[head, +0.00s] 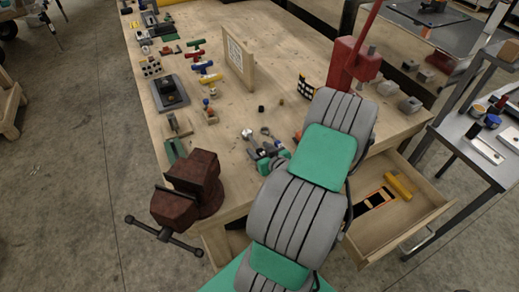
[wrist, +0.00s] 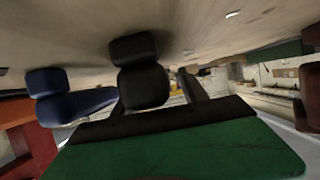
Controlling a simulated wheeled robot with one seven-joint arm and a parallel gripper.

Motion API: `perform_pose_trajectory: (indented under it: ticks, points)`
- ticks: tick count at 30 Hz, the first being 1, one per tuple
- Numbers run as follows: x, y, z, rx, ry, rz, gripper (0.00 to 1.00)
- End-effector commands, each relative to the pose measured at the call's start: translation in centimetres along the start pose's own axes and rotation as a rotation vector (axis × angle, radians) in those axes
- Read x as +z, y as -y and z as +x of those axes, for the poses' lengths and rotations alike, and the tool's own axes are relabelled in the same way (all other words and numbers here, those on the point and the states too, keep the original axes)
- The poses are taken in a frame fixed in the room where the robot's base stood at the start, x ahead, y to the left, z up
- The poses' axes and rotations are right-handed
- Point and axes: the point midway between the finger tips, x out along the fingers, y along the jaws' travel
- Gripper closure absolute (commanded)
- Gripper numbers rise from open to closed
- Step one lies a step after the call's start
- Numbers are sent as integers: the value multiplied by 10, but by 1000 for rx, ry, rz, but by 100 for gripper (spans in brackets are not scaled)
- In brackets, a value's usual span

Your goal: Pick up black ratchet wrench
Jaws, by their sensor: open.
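I cannot surely pick out the black ratchet wrench in either view. In the head view, small metallic tool parts (head: 248,134) lie on the wooden workbench (head: 222,120), close to my gripper (head: 262,148). My grey and teal arm reaches over the bench's near edge and hides part of the top around there. My gripper is open and low over the bench, with nothing visibly held. In the wrist view, its green body fills the bottom and dark blocky shapes (wrist: 141,75) stand above it. I cannot tell there which are fingers and which are tools.
A rusty red vise (head: 190,187) sits at the bench's near left corner. A wooden upright panel (head: 238,62) and a red press (head: 347,66) stand farther back. An open drawer (head: 400,222) juts out at right, holding a yellow item (head: 398,186). Several tools line the left edge.

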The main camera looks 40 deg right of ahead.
Motion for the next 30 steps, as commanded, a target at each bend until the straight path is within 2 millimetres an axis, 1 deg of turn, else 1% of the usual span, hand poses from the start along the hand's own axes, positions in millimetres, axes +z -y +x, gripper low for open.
perform_pose_trajectory:
  ticks: [6, 24, 25, 30]
  points:
    - [0, 1, 2, -1, -1, -2, 49]
    - [0, 1, 2, -1, 0, -2, 98]
    - [0, 1, 2, -1, 0, -2, 100]
    - [0, 1, 2, -1, 0, -2, 100]
